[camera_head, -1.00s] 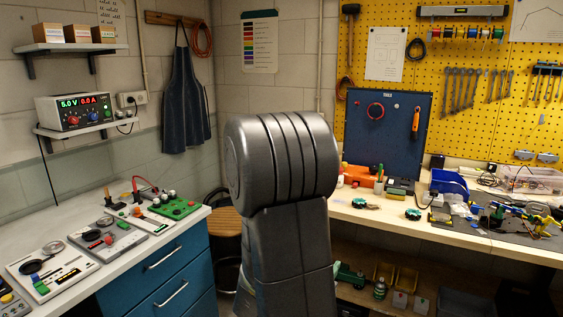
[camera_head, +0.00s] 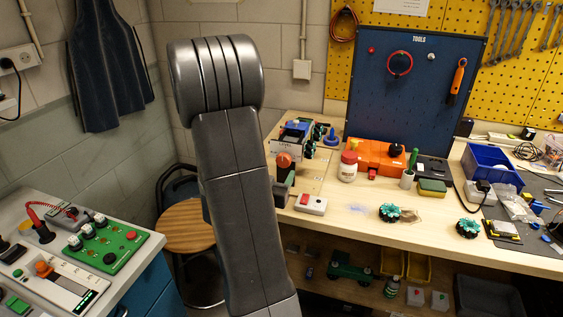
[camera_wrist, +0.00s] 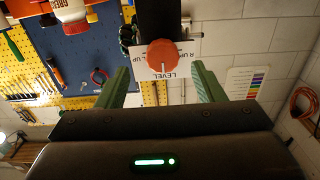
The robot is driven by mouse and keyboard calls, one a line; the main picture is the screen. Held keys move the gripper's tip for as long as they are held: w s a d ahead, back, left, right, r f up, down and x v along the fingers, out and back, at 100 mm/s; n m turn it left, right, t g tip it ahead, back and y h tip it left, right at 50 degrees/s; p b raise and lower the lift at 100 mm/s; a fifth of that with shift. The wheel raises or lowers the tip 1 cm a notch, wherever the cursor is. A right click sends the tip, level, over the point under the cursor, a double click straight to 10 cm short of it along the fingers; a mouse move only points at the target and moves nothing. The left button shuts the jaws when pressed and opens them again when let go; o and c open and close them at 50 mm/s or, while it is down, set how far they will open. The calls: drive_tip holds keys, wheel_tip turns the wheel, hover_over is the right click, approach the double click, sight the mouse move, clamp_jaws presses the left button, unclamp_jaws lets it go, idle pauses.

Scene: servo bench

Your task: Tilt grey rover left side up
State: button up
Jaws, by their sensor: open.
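The grey rover (camera_head: 286,150) stands at the back left of the wooden bench, with a blue top part and dark green-hubbed wheels, partly hidden by my arm. Whether it is tilted is hard to tell. An orange-red knob (camera_head: 284,160) sits in front of it. In the wrist view the knob (camera_wrist: 163,59) has a white pointer line and a white plate (camera_wrist: 150,73) marked LEVEL, with UP labels at the sides, seen upside down. My gripper (camera_wrist: 161,78) is open, its green fingers on either side of the knob, apart from it. The pointer is at LEVEL.
Teal-hubbed wheels (camera_head: 389,212) lie near the front edge. A stool (camera_head: 186,225) stands below, left of the bench.

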sight(282, 163)
drive_tip(key=p+x, duration=0.1)
drive_tip(key=x, duration=0.4)
drive_tip(key=shift+w, duration=0.4)
drive_tip(key=shift+r, duration=0.1)
drive_tip(key=c, duration=1.3)
clamp_jaws()
